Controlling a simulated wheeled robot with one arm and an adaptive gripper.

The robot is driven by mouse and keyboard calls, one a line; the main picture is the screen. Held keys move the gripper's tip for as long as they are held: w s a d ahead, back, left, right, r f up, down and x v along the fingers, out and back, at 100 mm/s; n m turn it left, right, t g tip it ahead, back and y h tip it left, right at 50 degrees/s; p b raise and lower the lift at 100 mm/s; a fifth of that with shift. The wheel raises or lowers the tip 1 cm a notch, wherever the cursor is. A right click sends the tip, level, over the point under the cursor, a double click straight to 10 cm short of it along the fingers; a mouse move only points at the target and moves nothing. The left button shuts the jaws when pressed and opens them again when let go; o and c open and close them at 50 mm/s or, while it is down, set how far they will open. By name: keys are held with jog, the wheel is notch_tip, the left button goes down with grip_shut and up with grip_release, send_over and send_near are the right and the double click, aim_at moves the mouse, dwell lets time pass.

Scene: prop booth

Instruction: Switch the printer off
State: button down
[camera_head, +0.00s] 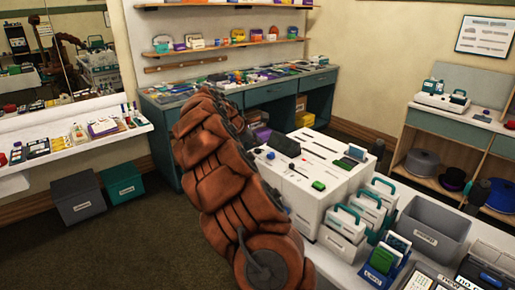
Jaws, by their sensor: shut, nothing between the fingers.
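A large white box-shaped machine (312,208) stands right of centre on the near white table; it may be the printer, but I read no label that settles this. Its top carries dark slots, a dark block (287,146), a green piece (318,185) and small dark knobs. I cannot tell which part is a power switch or how it is set. My reddish-brown arm (215,150) rises in front of the machine's left side and hides part of it. I cannot make out my gripper's fingers in this view.
White cases with teal handles (347,221) and a grey bin (437,228) crowd the table right of the machine. A teal counter (272,92) runs behind. A shelf unit (451,125) stands right. Two bins (79,197) (123,182) sit left. The carpet at lower left is clear.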

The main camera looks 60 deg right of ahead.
aim_at(256, 150)
jog(key=shift+r+p, duration=1.65)
jog(key=shift+r, duration=1)
jog(key=shift+a, duration=0.1)
jog(key=s+a+m+t+y, duration=0.1)
jog(key=s+a+m+y, duration=0.2)
jog(key=a, duration=1.2)
jog(key=s+a+m+y, duration=0.1)
jog(key=s+a+m, duration=0.3)
jog(key=a, duration=1.2)
jog(key=s+a+f+y, duration=0.2)
jog(key=s+a+f, duration=0.2)
jog(key=s+a, duration=0.5)
jog(key=s+a+f+g+y, duration=0.1)
jog(key=s+a+f+y, duration=0.2)
jog(key=s+a, duration=0.7)
jog(key=a, duration=0.6)
jog(key=shift+f, duration=0.4)
